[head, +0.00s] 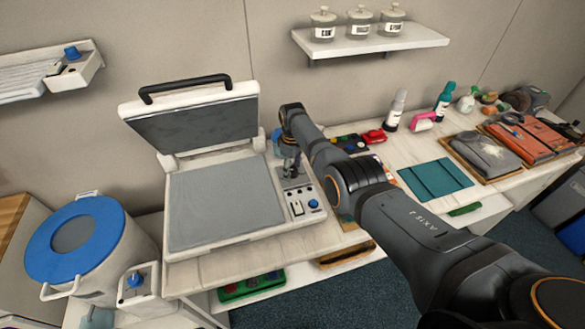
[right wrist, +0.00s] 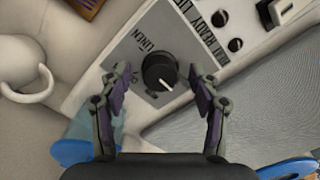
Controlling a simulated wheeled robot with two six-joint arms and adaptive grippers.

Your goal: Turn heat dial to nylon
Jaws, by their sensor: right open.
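The heat press (head: 225,205) stands with its lid raised on the white table, its control panel (head: 305,190) on the right side. My right gripper (head: 291,168) is over the panel's far part, pointing down. In the right wrist view, a round black dial (right wrist: 160,72) with a white pointer line sits between the open fingers (right wrist: 158,80), with a visible gap on each side. The pointer faces the lower right of that picture. "LINEN" is readable beside the dial; I cannot make out a nylon mark. In the head view my gripper mostly hides the dial. My left gripper is not in view.
A white mug (right wrist: 20,68) shows beside the panel in the right wrist view. A red object (head: 373,136) and a teal folded cloth (head: 435,177) lie to the right.

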